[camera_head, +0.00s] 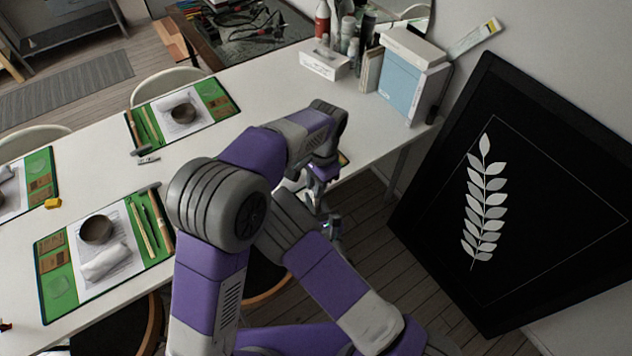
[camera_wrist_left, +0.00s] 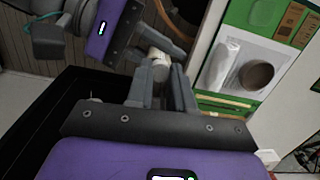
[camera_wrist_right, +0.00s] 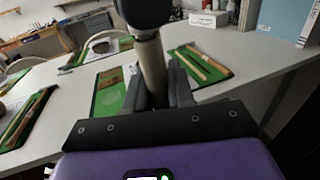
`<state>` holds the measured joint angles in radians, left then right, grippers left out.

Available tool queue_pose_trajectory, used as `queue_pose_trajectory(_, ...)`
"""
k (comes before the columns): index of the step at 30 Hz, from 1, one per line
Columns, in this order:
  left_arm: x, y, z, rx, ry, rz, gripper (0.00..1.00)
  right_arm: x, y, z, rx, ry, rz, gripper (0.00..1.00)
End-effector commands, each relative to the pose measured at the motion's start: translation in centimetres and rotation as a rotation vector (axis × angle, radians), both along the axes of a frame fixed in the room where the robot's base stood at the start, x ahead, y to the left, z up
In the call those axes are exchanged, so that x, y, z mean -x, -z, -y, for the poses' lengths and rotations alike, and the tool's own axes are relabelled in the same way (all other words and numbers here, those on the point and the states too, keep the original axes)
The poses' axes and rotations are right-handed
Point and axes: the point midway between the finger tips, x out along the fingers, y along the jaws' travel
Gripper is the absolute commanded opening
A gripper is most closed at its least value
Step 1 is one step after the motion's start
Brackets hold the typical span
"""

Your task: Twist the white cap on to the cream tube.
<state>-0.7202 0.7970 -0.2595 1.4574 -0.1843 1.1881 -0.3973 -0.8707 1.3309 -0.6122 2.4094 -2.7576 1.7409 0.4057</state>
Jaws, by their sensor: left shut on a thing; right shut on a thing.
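My right gripper (camera_wrist_right: 157,85) is shut on the cream tube (camera_wrist_right: 153,65), which stands up between its fingers in the right wrist view. A dark rounded part covers the tube's top end there. My left gripper (camera_wrist_left: 160,78) is shut on a small pale piece (camera_wrist_left: 158,54), seen between its fingertips in the left wrist view. This looks like the white cap, but the fingers hide most of it. The other purple gripper is close beside it. In the head view my arms overlap and hide the tube and cap. I cannot tell how the cap sits on the tube.
A white table (camera_head: 90,170) carries green mats with dark bowls (camera_head: 97,229), white cloths and wooden tools. Bottles, a tissue box (camera_head: 325,64) and a pale blue box (camera_head: 408,88) stand at its far end. A black panel with a leaf print (camera_head: 530,200) leans at right.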

Motion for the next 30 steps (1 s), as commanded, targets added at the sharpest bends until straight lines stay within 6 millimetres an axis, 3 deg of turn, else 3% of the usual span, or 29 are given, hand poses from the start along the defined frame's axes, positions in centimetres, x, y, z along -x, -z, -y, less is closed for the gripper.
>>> queue_pose_trajectory(5, 0.05, 0.1, -0.02, 0.001, 0.052, -0.002, 0.0, 0.0, -0.01, 0.0, 0.0, 0.0, 0.0, 0.0)
queue_pose_trajectory(8, 0.1, 0.12, -0.06, 0.0, 0.212, -0.003, 0.0, 0.0, -0.01, 0.0, 0.0, 0.0, 0.0, 0.0)
queue_pose_trajectory(18, 0.23, 0.15, -0.14, 0.001, 1.056, -0.001, 0.0, 0.0, -0.01, 0.0, 0.0, 0.0, 0.0, 0.0)
queue_pose_trajectory(24, 0.25, 0.17, -0.17, -0.001, 1.471, 0.0, 0.0, 0.0, -0.01, 0.0, 0.0, 0.0, 0.0, 0.0)
queue_pose_trajectory(26, 0.27, 0.17, -0.13, -0.001, 1.555, 0.0, 0.0, 0.0, -0.01, 0.0, 0.0, 0.0, 0.0, 0.0)
queue_pose_trajectory(30, 0.26, 0.16, -0.05, -0.003, 1.541, 0.0, 0.0, 0.0, 0.0, 0.01, 0.0, 0.0, 0.0, 0.0)
